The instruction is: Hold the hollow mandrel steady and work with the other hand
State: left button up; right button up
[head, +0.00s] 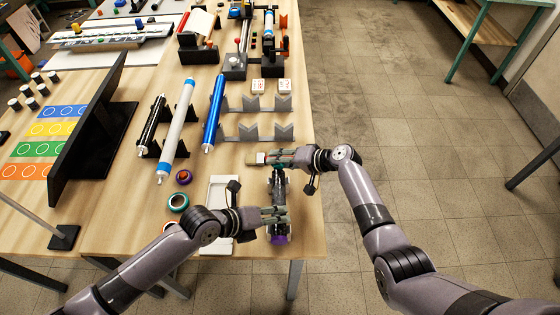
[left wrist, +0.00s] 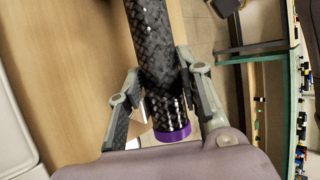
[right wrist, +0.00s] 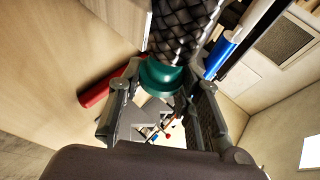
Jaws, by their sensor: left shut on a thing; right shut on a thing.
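The hollow mandrel (head: 278,186) is a dark tube with a woven carbon look, held near the table's front right corner. My left gripper (head: 272,216) is shut around its near end; in the left wrist view the fingers lie on both sides of the tube (left wrist: 155,55), just behind its purple end ring (left wrist: 170,130). My right gripper (head: 282,158) is at the far end. In the right wrist view a green end piece (right wrist: 160,76) on the tube sits between its fingers. The exact finger contact there is partly hidden.
Dark, white (head: 178,128) and blue (head: 213,112) tubes rest behind. A small pale block (head: 256,158) shows by my right fingertips. Right of the table is open floor.

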jog(key=shift+r, duration=0.1)
dwell(0.3)
jog(key=w+r, duration=0.3)
jog(key=r, duration=0.3)
jog(key=shift+r, duration=0.4)
pick_arm(q)
jog(key=o, duration=0.8)
jog(key=shift+d, duration=0.1)
jog(key=shift+o, duration=0.5)
pick_arm(e)
jog(key=shift+d, duration=0.15)
pick_arm(q)
jog(key=shift+r, duration=0.15)
jog(key=shift+r, duration=0.6)
